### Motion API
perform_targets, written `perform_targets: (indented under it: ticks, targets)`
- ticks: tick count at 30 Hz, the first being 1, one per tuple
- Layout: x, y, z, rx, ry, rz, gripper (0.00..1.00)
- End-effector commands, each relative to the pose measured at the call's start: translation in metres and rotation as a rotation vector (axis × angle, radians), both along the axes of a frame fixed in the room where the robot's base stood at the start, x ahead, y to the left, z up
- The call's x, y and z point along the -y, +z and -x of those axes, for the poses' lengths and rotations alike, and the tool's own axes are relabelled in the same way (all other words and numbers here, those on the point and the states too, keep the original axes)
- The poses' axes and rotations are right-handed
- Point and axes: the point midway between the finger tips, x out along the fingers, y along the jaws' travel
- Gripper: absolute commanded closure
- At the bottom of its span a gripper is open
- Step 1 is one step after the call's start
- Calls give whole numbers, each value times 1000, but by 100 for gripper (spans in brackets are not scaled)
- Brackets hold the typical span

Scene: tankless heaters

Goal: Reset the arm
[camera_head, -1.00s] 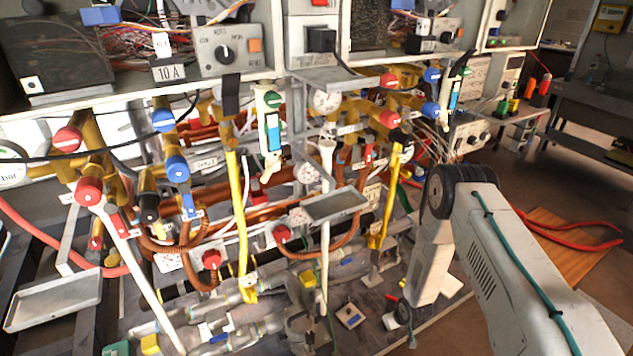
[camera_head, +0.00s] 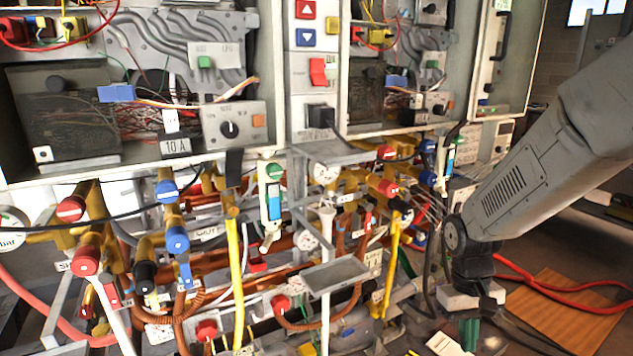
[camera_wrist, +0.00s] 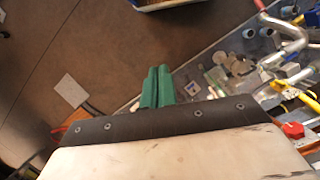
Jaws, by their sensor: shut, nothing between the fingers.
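My gripper shows in the wrist view as two green fingers (camera_wrist: 157,87) lying side by side, shut and empty. In the head view, a small green part of my gripper (camera_head: 469,334) shows low at the right, below my dark wrist joint. The gripper points down beside the lower right of the heater rig and appears to touch nothing. My grey arm comes in from the right edge of the head view and slopes down to the left toward the wrist.
The heater rig's red valve knobs (camera_head: 86,261), blue knobs (camera_head: 177,239) and yellow pipes (camera_head: 236,285) fill the left and middle. A metal tray (camera_head: 336,275) juts out. A red hose (camera_head: 560,290) crosses a wooden board (camera_head: 560,318) on the floor at right.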

Motion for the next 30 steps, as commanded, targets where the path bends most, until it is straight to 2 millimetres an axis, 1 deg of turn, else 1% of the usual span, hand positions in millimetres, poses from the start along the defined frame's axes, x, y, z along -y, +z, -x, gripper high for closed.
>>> perform_targets:
  ticks: [1,3,6,8,9,12,15,18,21,25,30]
  targets:
    - [-2,22,15,5,-11,-3,100]
    - [-5,45,37,2,-25,-8,100]
    - [-8,75,68,7,-41,-16,100]
    - [-11,90,85,17,-49,-23,100]
    - [-12,99,97,25,-53,-26,100]
    - [-16,119,124,63,-61,-37,100]
    - [-19,136,146,125,-63,-48,100]
    - [-20,149,160,209,-62,-55,100]
    - [-21,161,168,284,-58,-58,100]
    - [-22,174,173,354,-55,-60,100]
    - [-22,179,175,381,-53,-61,100]
